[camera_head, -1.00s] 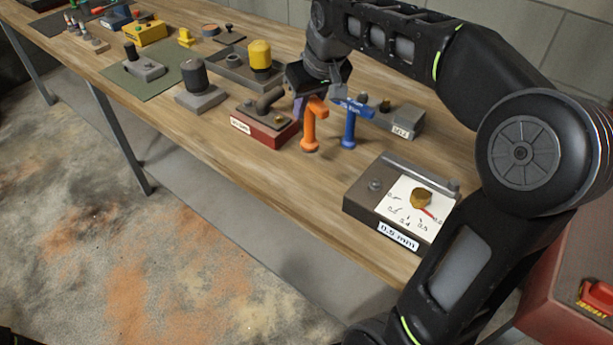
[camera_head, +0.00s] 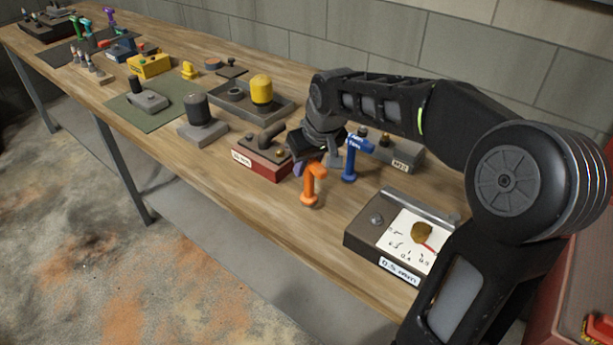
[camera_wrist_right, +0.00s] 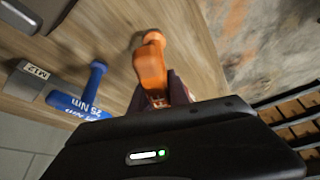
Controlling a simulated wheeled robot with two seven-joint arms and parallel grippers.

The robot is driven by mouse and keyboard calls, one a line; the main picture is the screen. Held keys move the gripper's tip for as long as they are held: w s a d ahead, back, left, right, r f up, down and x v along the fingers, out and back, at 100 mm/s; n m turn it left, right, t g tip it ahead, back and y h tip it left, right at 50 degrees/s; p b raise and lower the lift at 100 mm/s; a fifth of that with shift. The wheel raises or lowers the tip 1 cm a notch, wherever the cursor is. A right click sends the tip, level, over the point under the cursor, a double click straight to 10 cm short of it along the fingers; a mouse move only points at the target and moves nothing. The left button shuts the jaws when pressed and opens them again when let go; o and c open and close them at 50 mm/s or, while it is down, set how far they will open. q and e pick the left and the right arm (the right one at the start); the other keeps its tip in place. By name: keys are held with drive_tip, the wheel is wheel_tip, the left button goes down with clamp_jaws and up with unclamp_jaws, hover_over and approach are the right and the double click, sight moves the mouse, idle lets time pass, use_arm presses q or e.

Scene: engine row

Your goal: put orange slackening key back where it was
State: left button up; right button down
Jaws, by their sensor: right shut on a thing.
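The orange slackening key (camera_head: 313,184) is in my right gripper, over the front part of the bench between the red-fronted block and the dial box. It looks upright; I cannot tell whether its foot touches the wood. My right gripper (camera_head: 308,164) is shut on its upper part. In the right wrist view the orange key (camera_wrist_right: 151,66) sticks out from between the dark fingers (camera_wrist_right: 165,95), which are mostly hidden by the gripper body. My left gripper is not in view.
A blue key (camera_head: 351,160) marked Nm stands close behind, by a grey block (camera_head: 404,158). The red-fronted block (camera_head: 262,160) is to the left, the dial box (camera_head: 372,234) marked 0.5 mm to the right. Bare wood (camera_head: 255,200) lies along the front edge.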

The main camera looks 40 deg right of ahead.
sight(307, 175)
wheel_tip(307, 175, down, 3)
drive_tip(key=shift+r, duration=0.1)
drive_tip(key=shift+f, duration=0.35)
drive_tip(key=shift+f, duration=0.1)
drive_tip(key=c, duration=1.3)
unclamp_jaws()
drive_tip(key=shift+f, duration=0.1)
drive_tip(key=shift+o, duration=0.2)
drive_tip(key=shift+r+p, duration=0.25)
drive_tip(key=shift+p, duration=0.05)
drive_tip(key=shift+s+r, duration=0.1)
drive_tip(key=shift+r, duration=0.1)
drive_tip(key=b+v, duration=0.2)
drive_tip(key=v, duration=0.9)
drive_tip(key=shift+s+r, duration=0.1)
drive_tip(key=shift+r, duration=0.1)
